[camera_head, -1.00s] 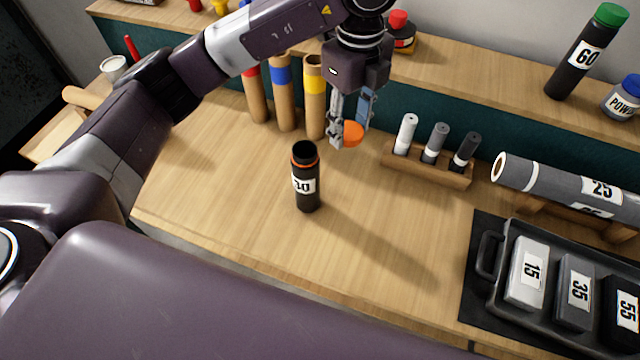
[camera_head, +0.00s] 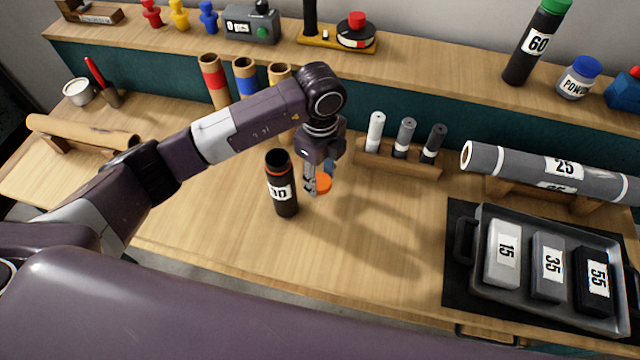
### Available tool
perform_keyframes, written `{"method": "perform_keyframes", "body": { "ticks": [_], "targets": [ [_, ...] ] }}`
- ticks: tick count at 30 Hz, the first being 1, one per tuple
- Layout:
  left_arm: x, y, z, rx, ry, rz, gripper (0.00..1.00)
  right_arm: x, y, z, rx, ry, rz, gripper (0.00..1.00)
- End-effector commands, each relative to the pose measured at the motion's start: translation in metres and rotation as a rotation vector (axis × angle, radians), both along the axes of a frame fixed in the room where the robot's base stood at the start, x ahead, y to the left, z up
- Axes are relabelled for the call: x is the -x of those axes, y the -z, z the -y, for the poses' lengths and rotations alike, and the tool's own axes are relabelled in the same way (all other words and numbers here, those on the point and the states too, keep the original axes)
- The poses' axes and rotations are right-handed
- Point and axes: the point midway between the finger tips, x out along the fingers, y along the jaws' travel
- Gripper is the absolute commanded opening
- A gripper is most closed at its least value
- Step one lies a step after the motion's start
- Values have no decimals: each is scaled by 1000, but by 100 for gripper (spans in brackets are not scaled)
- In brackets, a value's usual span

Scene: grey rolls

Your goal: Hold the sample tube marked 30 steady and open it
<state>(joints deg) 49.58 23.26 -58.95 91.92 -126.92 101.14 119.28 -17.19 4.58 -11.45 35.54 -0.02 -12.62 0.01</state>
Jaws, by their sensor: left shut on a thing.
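The black sample tube marked 30 (camera_head: 284,200) stands upright on the wooden table, left of the picture's middle. Its top is open, with a dark mouth and an orange ring just below the rim. My left gripper (camera_head: 318,183) is just right of the tube, low over the table, apart from it. It is shut on the orange cap (camera_head: 323,184). Whether the cap touches the table I cannot tell. My right gripper is not in view.
A wooden rack (camera_head: 400,162) with grey rolls stands right of my gripper. A long grey roll marked 25 (camera_head: 530,170) lies on a stand at right. A tray (camera_head: 470,235) holds blocks marked 15, 35 and 55. The table in front of the tube is clear.

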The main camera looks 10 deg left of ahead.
Motion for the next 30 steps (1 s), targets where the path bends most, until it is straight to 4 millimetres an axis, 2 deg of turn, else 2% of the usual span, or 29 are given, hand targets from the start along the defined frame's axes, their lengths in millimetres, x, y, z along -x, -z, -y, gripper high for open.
{"method": "perform_keyframes", "body": {
  "ticks": [4, 8, 20, 21, 25, 30],
  "targets": [
    [2, 23, 0, -1, 0, -5, 8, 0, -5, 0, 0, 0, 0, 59],
    [1, 37, 0, -1, 1, -3, 8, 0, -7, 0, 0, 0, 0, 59],
    [1, 44, 0, 0, 1, -1, 8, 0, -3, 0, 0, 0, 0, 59],
    [0, 43, 0, 0, 1, 0, 39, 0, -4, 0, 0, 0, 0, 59],
    [1, 43, 0, 0, 1, -1, 54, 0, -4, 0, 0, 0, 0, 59],
    [0, 42, 0, 0, 1, -1, 55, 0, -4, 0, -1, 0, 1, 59]
  ]
}}
